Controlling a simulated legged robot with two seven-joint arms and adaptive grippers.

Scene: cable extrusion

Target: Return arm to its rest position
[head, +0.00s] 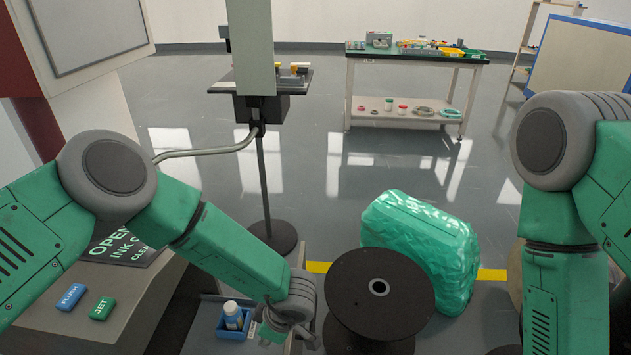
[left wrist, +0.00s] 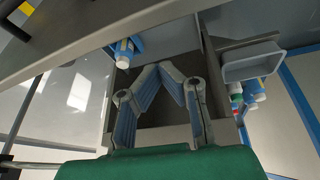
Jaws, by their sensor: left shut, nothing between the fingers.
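My left arm comes in from the left in the head view. Its gripper (head: 291,331) is low in the picture, just left of the black spool and right of a blue bin. In the left wrist view the fingers of this gripper (left wrist: 160,70) come together at their tips with nothing between them. They are over a dark, open drawer-like space. My right arm (head: 565,290) hangs down at the right of the head view. Its gripper is below the picture edge.
A blue bin (head: 221,334) holds a white bottle (head: 233,315), which also shows in the left wrist view (left wrist: 124,52). A black spool (head: 345,285) and a green wrapped bundle (head: 425,240) stand right of the left gripper. FLUSH (head: 70,297) and JET (head: 102,308) buttons are at left.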

